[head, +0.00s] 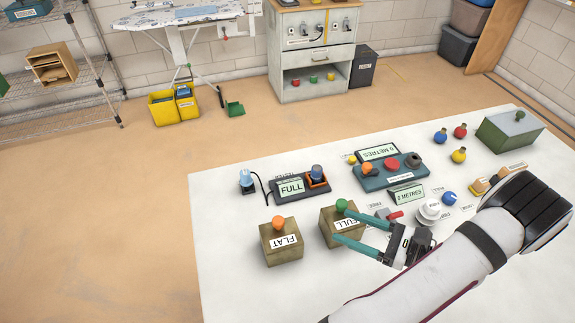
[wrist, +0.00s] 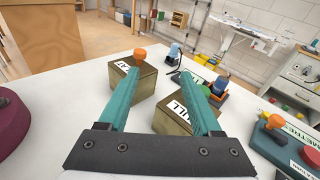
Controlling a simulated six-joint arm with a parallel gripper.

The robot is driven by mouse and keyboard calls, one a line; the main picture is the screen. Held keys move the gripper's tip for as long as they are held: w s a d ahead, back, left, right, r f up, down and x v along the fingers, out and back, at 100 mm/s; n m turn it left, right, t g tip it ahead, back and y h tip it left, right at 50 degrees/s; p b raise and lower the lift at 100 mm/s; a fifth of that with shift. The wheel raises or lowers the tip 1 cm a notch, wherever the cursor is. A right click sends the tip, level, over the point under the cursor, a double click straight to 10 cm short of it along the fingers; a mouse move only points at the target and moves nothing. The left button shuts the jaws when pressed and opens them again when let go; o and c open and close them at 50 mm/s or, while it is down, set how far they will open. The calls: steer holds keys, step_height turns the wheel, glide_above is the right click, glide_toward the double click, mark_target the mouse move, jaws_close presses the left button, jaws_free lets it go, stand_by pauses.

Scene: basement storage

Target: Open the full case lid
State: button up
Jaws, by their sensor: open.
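The full case (head: 333,235) is a brown box labelled FULL with a closed lid and a green knob (head: 341,205) on top. The flat case (head: 281,250), with an orange knob (head: 278,222), stands to its left, also closed. My gripper (head: 339,223) has two teal fingers, spread open and empty, reaching over the full case from the right. One finger lies close to the green knob; I cannot tell whether they touch. The flat case (wrist: 147,84) shows between the fingers.
Behind the cases a black tester (head: 268,188) shows FULL, with a blue-topped cell in an orange holder; another blue-topped piece (head: 246,181) stands beside it. A blue-grey board (head: 372,178) with knobs and a green box (head: 509,133) are farther right. The table's front left is clear.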

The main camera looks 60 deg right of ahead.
mark_target(343, 203)
steer(key=s+f+m+h, duration=0.4)
steer(key=s+m+h, duration=0.25)
steer(key=s, duration=0.25)
steer(key=shift+n+h, duration=0.45)
steer(key=x, duration=1.5)
steer(key=shift+d+f, duration=0.25)
steer(key=shift+d, duration=0.3)
jaws_close()
